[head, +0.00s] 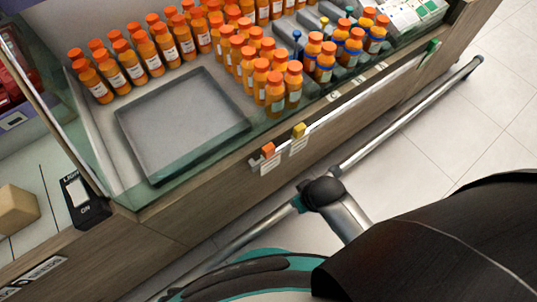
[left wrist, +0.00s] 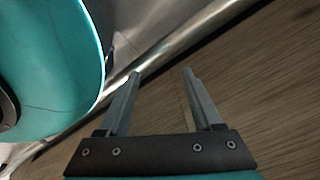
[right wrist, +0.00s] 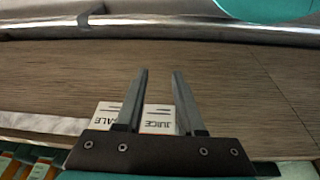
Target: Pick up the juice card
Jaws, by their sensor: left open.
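The juice card (right wrist: 158,118) is a small white card printed "JUICE", upside down in the right wrist view. It shows between the fingers of my right gripper (right wrist: 160,73), partly hidden by the gripper. The fingers are apart; I cannot tell whether they touch the card. A second card, the "SALE" card (right wrist: 104,115), stands beside it, behind the left finger. In the head view, a card with an orange tab (head: 267,152) and one with a yellow tab (head: 299,132) sit on the counter front; their print is unreadable. My left gripper (left wrist: 161,73) is open and empty.
A metal rail (head: 410,112) runs along the wooden counter front (head: 200,200). Many orange juice bottles (head: 165,45) stand on the counter top behind an empty grey tray (head: 180,120). A black "LIGHT ON" switch (head: 95,210) is at the left.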

